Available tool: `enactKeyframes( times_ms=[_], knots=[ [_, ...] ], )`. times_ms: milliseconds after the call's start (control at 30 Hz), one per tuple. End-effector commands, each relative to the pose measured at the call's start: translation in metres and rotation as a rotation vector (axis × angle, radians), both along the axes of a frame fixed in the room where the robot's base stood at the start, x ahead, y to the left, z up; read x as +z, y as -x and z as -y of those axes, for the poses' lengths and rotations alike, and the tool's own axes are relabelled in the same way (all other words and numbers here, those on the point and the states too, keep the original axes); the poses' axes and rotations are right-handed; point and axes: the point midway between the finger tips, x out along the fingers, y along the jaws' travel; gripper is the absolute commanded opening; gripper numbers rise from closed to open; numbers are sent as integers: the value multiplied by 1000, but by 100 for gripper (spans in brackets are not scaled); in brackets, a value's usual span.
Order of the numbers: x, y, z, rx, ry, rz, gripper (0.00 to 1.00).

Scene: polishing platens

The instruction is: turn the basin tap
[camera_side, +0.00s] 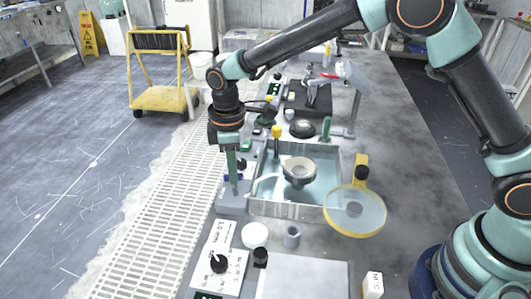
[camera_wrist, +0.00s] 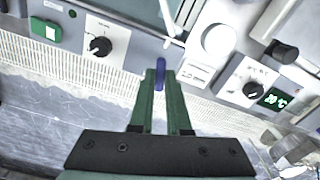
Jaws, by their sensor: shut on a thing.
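The grey metal basin (camera_side: 330,212) stands on the bench in the side view, with a pale curved spout (camera_side: 266,184) reaching over its left edge. My gripper (camera_side: 234,190) points straight down at the left of the basin, over a grey block along the bench edge. In the wrist view, the two green fingers of my gripper (camera_wrist: 159,76) are closed around a blue upright lever (camera_wrist: 160,72), which looks like the tap handle. In the side view the fingers hide most of the lever. Part of the basin (camera_wrist: 138,12) shows at the top of the wrist view.
A round pale-yellow disc (camera_side: 354,211) stands at the basin's front right corner. A pale cup-shaped part (camera_side: 299,171) sits inside the basin. A panel with a black dial (camera_side: 219,263) lies in front; another dial (camera_wrist: 99,46) shows in the wrist view. The yellow cart (camera_side: 160,98) is back left.

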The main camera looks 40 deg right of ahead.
Motion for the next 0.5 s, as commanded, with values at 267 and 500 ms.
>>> enactKeyframes(
  times_ms=[267, 500],
  knots=[
    [2, 0, 0, -187, 0, 0, 0],
    [2, 0, 0, -274, 0, 0, 0]
  ],
)
